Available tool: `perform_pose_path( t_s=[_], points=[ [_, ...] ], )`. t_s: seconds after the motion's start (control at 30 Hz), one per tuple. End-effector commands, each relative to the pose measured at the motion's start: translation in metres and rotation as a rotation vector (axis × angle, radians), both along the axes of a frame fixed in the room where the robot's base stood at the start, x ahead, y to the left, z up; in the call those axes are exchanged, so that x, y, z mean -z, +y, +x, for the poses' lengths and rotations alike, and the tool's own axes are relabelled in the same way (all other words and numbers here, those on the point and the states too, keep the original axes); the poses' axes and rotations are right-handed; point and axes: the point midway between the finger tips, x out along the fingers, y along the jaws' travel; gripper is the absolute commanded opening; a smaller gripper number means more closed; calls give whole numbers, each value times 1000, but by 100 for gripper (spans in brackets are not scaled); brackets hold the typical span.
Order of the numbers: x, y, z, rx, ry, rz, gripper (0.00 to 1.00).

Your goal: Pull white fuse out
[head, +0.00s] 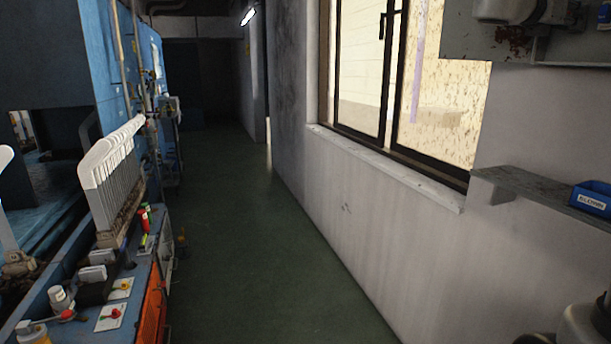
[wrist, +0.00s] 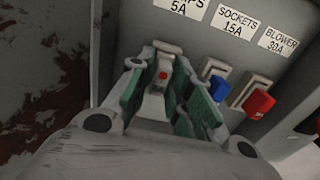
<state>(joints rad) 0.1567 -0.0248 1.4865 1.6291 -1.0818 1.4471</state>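In the wrist view, the white fuse (wrist: 163,75), with a red dot on its face, is in the left place of a row on a grey panel. My gripper (wrist: 161,88) has green-padded fingers on both sides of it. The pads lie close against its sides, and the gripper looks shut on it. The fuse's base is partly hidden by the fingers. The blue fuse (wrist: 218,88) and the red fuse (wrist: 258,103) sit to its right, apart from my gripper. My gripper and the fuses do not show in the head view.
Labels for sockets (wrist: 235,22) and blower (wrist: 280,42) are above the fuses. The blue fuse is close to my right finger.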

Motion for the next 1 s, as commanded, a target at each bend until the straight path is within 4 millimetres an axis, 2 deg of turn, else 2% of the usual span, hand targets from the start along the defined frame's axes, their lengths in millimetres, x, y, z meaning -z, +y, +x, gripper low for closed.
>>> perform_pose_path(
  t_s=[0.23,0.33,0.37,1.0],
  points=[
    [0,1,0,0,0,0,21],
    [0,1,0,0,0,0,2],
    [0,1,0,0,0,0,0],
    [0,15,-5,-1,0,0,0]
  ],
)
